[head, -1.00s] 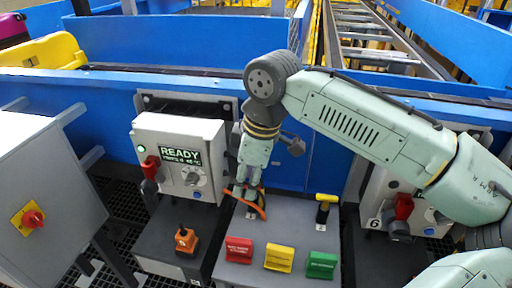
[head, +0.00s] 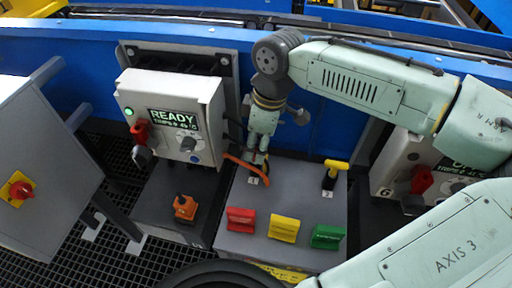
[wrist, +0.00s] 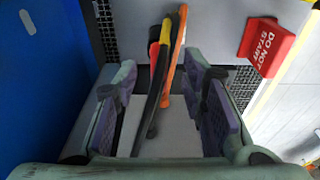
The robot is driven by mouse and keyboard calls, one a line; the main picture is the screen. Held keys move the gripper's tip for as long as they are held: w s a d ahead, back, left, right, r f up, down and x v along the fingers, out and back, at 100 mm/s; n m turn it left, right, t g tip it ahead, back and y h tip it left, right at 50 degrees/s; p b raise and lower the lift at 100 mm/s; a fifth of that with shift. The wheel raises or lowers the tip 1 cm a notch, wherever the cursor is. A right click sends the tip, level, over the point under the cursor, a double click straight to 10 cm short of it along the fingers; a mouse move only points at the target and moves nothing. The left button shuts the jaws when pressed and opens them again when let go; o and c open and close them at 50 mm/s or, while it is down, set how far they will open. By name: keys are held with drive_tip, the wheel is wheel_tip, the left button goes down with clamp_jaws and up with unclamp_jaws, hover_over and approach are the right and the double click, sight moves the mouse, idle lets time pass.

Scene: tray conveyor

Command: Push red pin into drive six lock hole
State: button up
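My gripper (head: 260,160) is above the spot marked 1 on the grey bench, with its fingers pointing down. In the wrist view my gripper (wrist: 160,100) has its two purple-padded fingers well apart. A small red piece (wrist: 154,52), perhaps the red pin, shows just beyond the fingertips, beside a yellow piece and black and orange straps. The straps run between the fingers; I see no grip on them. The drive six box (head: 392,170) stands at the right, partly behind my arm. It has a red handle (head: 421,180). I cannot make out its lock hole.
A READY box (head: 145,92) with a red handle stands at the left. A yellow-handled piece (head: 335,172) stands at spot 2. Red (head: 240,219), yellow (head: 284,228) and green (head: 328,236) signs line the bench front. A blue wall runs behind.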

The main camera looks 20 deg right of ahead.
sight(256, 149)
drive_tip(key=shift+w+a+f, duration=0.1)
drive_tip(key=shift+f, duration=0.7)
drive_tip(key=shift+w+a+f, duration=0.1)
drive_tip(key=shift+f, duration=0.65)
clamp_jaws()
drive_tip(key=shift+r, duration=0.15)
drive_tip(key=shift+r+p, duration=1.35)
drive_tip(key=shift+p, duration=0.2)
drive_tip(key=shift+r, duration=0.35)
